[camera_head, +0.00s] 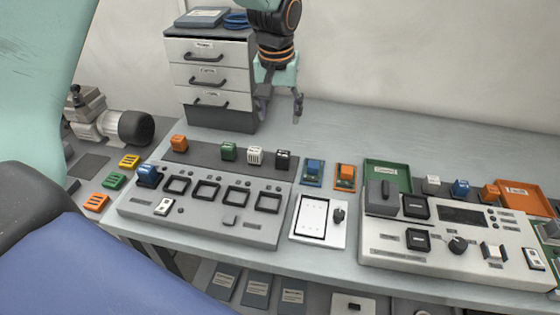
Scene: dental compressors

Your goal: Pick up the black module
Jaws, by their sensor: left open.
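The black module (282,160) is a small dark cube with pale marks on top. It stands at the right end of a row on the dark strip (206,155) behind the left console (205,217). My left gripper (280,104) hangs from the top of the view, its fingers pointing down. It is open and empty, behind and above the black module and apart from it. My right gripper is not in view.
A white module (254,155), a green module (228,152) and an orange module (179,142) share the row. A drawer cabinet (211,75) stands behind, left of the gripper. The right console (450,245) and green tray (388,173) are right.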

